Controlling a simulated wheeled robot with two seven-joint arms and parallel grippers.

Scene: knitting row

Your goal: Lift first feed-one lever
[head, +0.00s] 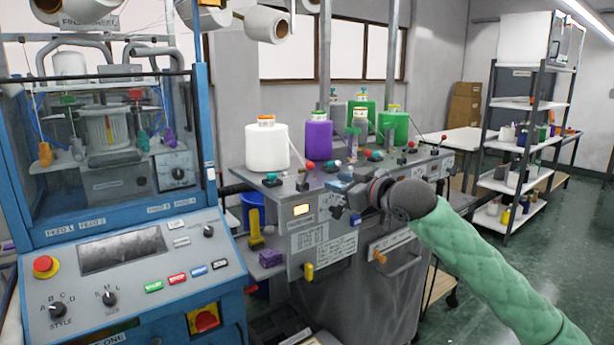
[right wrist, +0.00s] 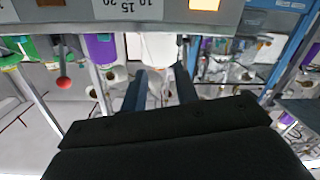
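Several small levers with ball knobs stand along the top of the grey cabinet. One red-knobbed lever (head: 310,166) is near the white bottle; a red knob (right wrist: 64,83) also shows upside down in the right wrist view. I cannot tell which is the first feed-one lever. My right gripper (head: 342,194) is at the cabinet's front edge, to the right of and lower than that red-knobbed lever. In the wrist view its two fingers (right wrist: 161,88) are apart with nothing held between them. My left gripper is not in view.
The blue knitting machine (head: 120,235) with FEED labels stands at left. White (head: 267,148), purple (head: 318,144) and green bottles (head: 394,128) stand on the cabinet behind the levers. The floor at right is open before a shelf (head: 515,160).

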